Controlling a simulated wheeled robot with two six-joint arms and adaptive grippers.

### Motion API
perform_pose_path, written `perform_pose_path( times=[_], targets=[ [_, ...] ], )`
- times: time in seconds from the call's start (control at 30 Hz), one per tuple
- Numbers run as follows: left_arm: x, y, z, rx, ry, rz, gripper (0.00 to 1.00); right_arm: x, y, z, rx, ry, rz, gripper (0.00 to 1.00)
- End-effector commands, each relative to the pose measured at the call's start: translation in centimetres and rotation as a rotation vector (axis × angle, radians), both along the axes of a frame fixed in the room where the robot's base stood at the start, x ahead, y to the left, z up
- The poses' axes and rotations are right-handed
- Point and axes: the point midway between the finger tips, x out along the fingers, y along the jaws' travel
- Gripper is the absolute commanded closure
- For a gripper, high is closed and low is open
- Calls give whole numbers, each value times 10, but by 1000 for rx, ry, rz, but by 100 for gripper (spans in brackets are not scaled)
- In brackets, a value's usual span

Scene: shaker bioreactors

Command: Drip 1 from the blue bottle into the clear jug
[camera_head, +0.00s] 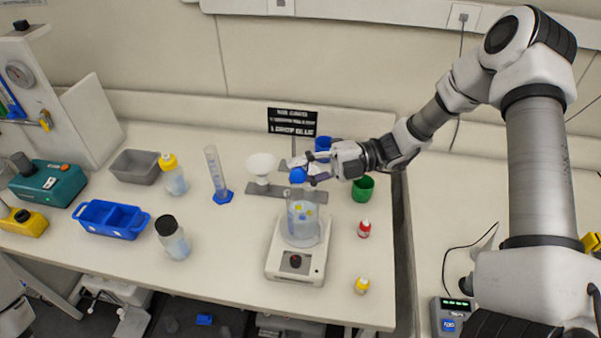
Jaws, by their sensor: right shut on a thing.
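Some yellow and blue shows inside the jug. My right gripper (307,171) reaches in from the right and is just above the jug's opening. It is shut on the small blue bottle (298,175), whose blue part shows at the fingertips. The bottle's lower part and its exact tilt are too small to tell. No drop is visible. My left gripper is not in view.
A green cup (363,189) and a blue cup (323,144) are behind. A measuring cylinder (217,174) and a black-capped bottle (173,239) stand left. The bench front is mostly clear.

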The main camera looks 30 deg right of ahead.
Motion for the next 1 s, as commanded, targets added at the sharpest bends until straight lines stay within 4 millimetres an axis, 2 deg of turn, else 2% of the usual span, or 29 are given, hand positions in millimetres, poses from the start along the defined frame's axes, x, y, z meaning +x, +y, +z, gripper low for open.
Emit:
perform_pose_path(
  times=[0.23, 0.63, 1.0],
  targets=[
    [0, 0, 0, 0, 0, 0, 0, -1, 1, -2, -6, -7, 1, 95],
    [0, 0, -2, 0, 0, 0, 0, -10, 7, -15, -107, -141, 0, 95],
    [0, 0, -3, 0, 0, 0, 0, -29, 22, -22, -182, -242, 0, 95]
  ],
)
